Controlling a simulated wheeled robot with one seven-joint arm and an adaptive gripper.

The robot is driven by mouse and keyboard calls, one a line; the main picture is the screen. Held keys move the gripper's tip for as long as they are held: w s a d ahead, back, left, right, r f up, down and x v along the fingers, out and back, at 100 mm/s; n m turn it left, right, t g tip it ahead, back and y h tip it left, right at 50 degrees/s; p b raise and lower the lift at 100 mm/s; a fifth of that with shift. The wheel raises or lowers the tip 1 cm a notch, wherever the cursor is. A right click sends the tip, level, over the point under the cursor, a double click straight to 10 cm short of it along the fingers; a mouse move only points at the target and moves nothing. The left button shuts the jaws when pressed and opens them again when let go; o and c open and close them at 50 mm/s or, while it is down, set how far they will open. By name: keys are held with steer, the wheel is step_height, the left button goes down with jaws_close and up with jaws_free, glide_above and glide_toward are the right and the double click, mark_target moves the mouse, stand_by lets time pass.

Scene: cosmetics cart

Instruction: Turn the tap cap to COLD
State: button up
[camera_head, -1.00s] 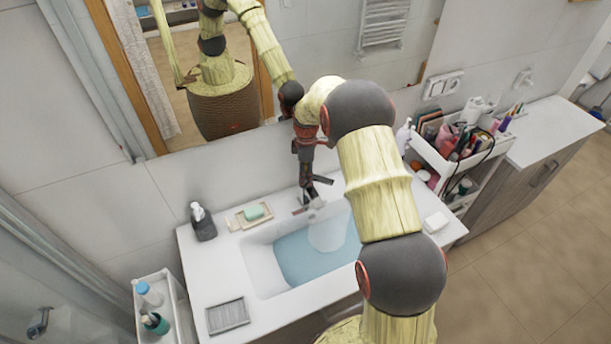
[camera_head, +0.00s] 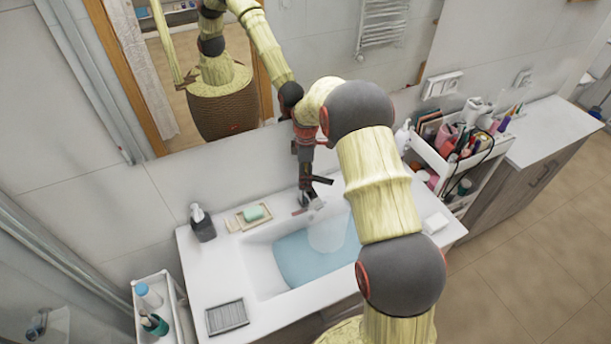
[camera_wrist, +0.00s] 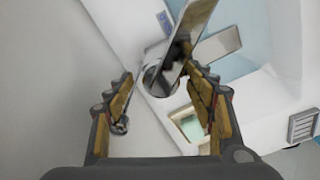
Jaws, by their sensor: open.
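The chrome tap (camera_head: 311,200) stands at the back edge of the sink. In the wrist view its long flat lever cap (camera_wrist: 186,35) runs up and right from the round body, and its spout (camera_wrist: 217,45) points right over the basin. My gripper (camera_head: 313,186) hangs just above the tap, pointing down. In the wrist view my gripper (camera_wrist: 157,65) is open, with the tap's lever and body near the right finger. I cannot tell whether that finger touches the lever. No hot or cold mark is readable.
The basin (camera_head: 262,268) holds blue water. A dark soap dispenser (camera_head: 203,226) and a soap dish (camera_head: 236,223) stand left of the tap. A ribbed tray (camera_head: 227,317) lies at front left. A full cosmetics cart (camera_head: 437,160) stands at right. The mirror wall is close behind.

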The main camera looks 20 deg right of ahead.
mark_target(306, 174)
step_height(306, 174, up, 12)
stand_by(0.6)
